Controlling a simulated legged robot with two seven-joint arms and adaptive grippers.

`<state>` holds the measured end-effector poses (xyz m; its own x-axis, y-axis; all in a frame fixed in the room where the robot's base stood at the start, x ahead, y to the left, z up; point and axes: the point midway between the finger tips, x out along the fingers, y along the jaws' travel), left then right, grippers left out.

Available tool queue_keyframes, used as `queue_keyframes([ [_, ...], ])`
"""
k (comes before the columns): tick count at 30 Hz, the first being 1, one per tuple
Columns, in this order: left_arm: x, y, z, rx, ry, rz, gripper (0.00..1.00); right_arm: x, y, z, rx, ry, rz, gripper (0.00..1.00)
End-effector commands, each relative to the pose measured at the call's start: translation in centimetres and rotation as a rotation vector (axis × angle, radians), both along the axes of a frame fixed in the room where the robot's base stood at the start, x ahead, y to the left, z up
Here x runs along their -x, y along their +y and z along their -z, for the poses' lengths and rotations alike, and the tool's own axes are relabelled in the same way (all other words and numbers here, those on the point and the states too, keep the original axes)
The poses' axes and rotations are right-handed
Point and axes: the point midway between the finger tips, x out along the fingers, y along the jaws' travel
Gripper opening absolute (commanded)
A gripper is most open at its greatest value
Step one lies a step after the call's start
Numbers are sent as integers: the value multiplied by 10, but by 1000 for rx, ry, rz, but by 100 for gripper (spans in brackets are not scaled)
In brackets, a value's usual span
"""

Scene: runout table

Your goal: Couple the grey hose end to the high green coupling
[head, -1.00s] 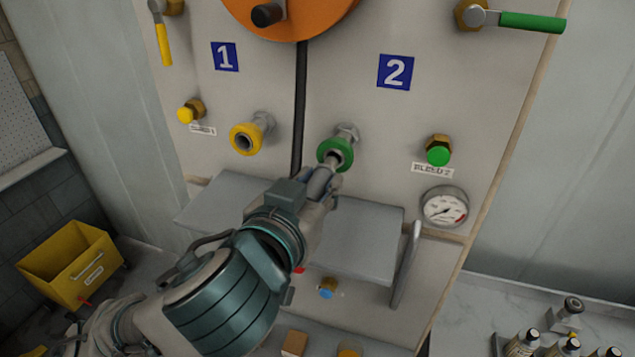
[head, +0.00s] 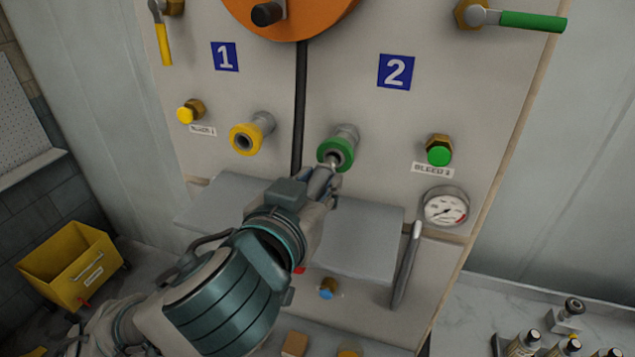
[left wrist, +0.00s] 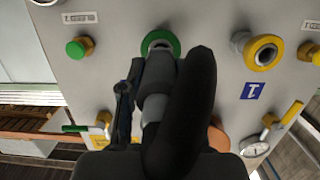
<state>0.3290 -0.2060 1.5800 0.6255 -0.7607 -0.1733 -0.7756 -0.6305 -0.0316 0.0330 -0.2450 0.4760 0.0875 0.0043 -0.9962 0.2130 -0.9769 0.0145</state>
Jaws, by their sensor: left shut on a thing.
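The green coupling (head: 337,152) sticks out of the panel below the number 2 sign. My left gripper (head: 326,184) is just below and in front of it, shut on the grey hose end (head: 332,165). The hose end's tip points up at the coupling's open mouth. I cannot tell whether they touch. In the left wrist view the green coupling (left wrist: 160,42) shows just beyond the grey hose end (left wrist: 157,75), and black gripper fingers hide part of the hose end. My right gripper is not in view.
A yellow coupling (head: 246,139) sits to the left, and a green-capped bleed fitting (head: 439,151) and a gauge (head: 445,207) to the right. A grey shelf (head: 365,235) juts out below my gripper, with a grey upright handle (head: 406,265) at its right.

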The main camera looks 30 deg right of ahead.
Motion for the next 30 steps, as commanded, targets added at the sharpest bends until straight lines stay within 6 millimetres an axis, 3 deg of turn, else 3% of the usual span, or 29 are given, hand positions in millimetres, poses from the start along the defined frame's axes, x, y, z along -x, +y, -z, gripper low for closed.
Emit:
queue_keyframes([
  [30, -9, -11, -1, 2, -1, 0, 0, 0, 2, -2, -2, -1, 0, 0],
])
